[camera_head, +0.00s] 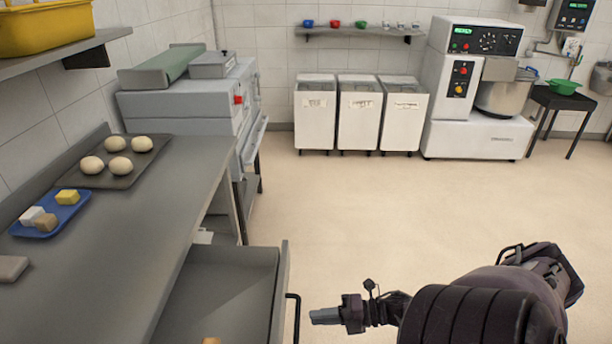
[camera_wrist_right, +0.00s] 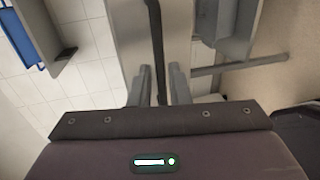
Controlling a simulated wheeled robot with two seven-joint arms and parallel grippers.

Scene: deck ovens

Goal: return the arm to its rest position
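My right arm reaches in from the lower right of the head view. Its gripper (camera_head: 325,316) points left, a little right of the dark handle (camera_head: 297,312) of a pulled-out drawer (camera_head: 225,285). In the right wrist view, the two grey fingers of this gripper (camera_wrist_right: 162,85) stand apart with a gap between them. A dark upright bar (camera_wrist_right: 156,45) shows in line with that gap. I cannot tell whether it touches the fingers. I see nothing held. My left arm and gripper are not in view.
The grey counter (camera_head: 125,265) at left bears a tray (camera_head: 103,180) with several dough balls and a blue tray (camera_head: 60,219) with small blocks. An oven (camera_head: 185,110), white bins (camera_head: 358,115) and a mixer (camera_head: 475,90) stand farther back. The middle floor (camera_head: 400,205) is clear.

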